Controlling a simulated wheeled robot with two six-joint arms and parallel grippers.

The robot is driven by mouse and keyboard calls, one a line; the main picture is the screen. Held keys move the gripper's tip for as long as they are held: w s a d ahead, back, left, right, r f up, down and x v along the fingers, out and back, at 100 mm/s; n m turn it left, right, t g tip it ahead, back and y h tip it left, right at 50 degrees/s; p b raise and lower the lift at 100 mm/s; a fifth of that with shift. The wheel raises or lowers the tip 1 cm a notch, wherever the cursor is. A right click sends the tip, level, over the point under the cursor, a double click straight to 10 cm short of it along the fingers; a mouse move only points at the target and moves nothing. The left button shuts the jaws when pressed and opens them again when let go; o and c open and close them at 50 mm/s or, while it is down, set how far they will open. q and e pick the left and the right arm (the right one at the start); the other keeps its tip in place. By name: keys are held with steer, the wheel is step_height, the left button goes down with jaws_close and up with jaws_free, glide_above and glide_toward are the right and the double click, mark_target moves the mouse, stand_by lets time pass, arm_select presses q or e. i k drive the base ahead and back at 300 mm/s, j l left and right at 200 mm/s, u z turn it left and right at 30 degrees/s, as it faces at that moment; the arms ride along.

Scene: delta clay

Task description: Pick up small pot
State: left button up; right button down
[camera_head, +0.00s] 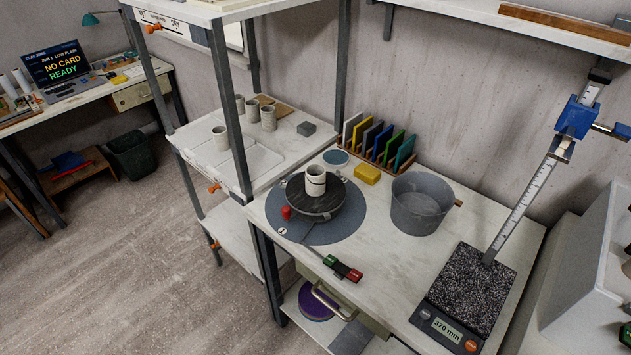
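A small pale pot (316,181) stands upright on the dark round wheel head (323,205) of a turntable on the worktable. A thin darker line runs around the pot. More small pale pots stand on the shelf unit at the left: one (220,138) near the front, one (268,118) further right, and others (251,108) behind. I cannot tell which of these pots the task means. Neither of my grippers is in view.
A grey bucket (421,204), a yellow sponge (367,174) and a rack of coloured slabs (378,142) stand behind and right of the turntable. A height gauge on a speckled base (471,287) takes up the table's right. A red-and-green switch (343,268) is at the front.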

mark_target(315, 180)
steer(key=k+l+z, duration=0.2)
steer(key=z, duration=0.25)
steer(key=k+l+z, duration=0.15)
steer(key=l+z, duration=0.35)
